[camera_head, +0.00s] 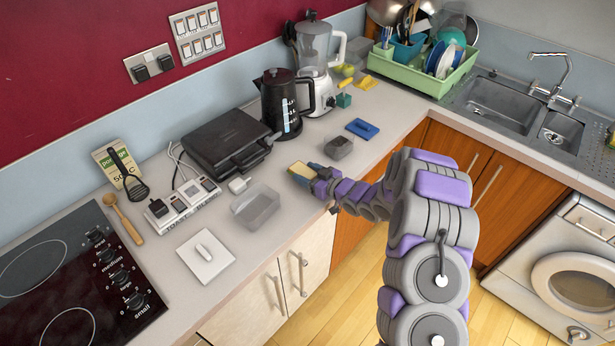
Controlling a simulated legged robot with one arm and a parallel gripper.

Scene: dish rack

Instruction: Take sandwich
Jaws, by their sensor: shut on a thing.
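My arm reaches in from the lower right to the counter. My gripper (311,172) is at the counter's front edge, shut on a small yellowish-tan block that looks like the sandwich (299,171). The sandwich is partly covered by the fingers. I cannot tell whether it touches the counter or is held just above it. A clear open container (256,207) stands left of the gripper, apart from it. Its white lid (206,256) lies flat further left.
A black sandwich toaster (222,140) and a black kettle (284,105) stand behind the gripper. A dark small tub (339,147) and a blue lid (362,129) lie to its right. A socket strip (182,207), wooden spoon (125,220) and hob (70,280) are at left.

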